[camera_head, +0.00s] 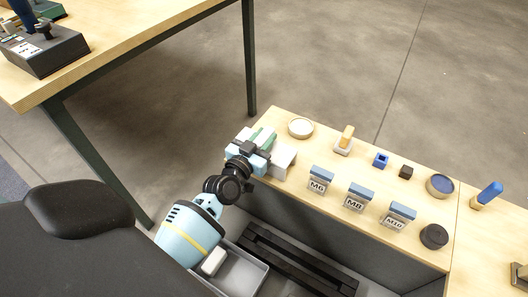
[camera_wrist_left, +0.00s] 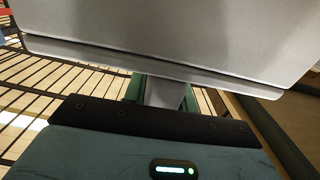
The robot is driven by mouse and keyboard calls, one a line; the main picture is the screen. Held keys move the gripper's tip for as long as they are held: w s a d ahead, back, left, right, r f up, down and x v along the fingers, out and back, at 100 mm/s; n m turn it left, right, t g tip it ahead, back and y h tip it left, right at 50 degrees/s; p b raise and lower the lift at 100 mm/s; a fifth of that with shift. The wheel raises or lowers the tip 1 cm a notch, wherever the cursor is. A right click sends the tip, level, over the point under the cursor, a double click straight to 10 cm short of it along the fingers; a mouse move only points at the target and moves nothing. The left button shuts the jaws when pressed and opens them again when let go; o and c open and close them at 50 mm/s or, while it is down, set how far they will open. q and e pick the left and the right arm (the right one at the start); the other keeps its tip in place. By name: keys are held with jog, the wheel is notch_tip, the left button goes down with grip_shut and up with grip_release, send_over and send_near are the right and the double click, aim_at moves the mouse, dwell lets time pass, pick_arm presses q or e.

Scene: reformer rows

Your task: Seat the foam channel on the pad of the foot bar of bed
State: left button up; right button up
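I cannot make out a foam channel, a foot bar or its pad for certain in either view. In the left wrist view a large smooth grey surface (camera_wrist_left: 170,35) fills the top, close to the camera, and hides what lies beyond. My right gripper is not in view.
Labelled boxes M6 (camera_head: 318,180), M8 (camera_head: 358,198) and M10 (camera_head: 397,216) line the bench's near side. A white dish (camera_head: 300,128), a blue-filled dish (camera_head: 440,186) and a black round piece (camera_head: 433,236) stand around them. A wooden table (camera_head: 110,45) is at upper left; open floor lies behind.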

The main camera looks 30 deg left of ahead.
pick_arm(q)
grip_shut()
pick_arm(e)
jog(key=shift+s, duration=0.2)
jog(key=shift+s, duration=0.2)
pick_arm(q)
jog(key=shift+r, duration=0.1)
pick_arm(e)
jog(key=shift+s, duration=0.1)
